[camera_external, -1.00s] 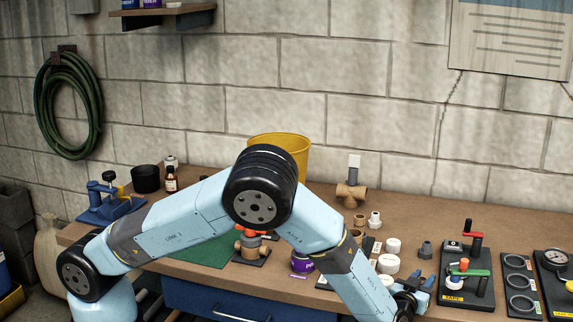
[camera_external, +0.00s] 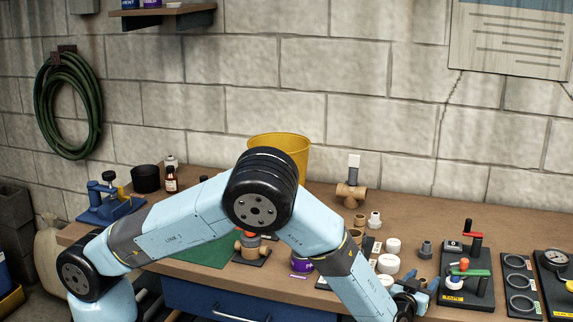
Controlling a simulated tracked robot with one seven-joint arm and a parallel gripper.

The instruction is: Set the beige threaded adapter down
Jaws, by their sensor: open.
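My gripper (camera_external: 428,285) is low over the right part of the workbench, at the front, with its blue fingers partly hidden by my wrist. Its jaws are open. A small beige fitting (camera_external: 422,282), which looks like the threaded adapter, shows right at the fingers. It looks to be at bench level, but I cannot tell whether a finger still touches it. Another small beige fitting (camera_external: 360,220) stands further back, beside a white one (camera_external: 374,219).
A black board with red and green handled valves (camera_external: 468,272) is close to the right of my gripper. White caps (camera_external: 388,264) and a grey fitting (camera_external: 426,249) stand just behind it. A yellow bucket (camera_external: 290,150) and a pipe tee (camera_external: 351,193) are at the back.

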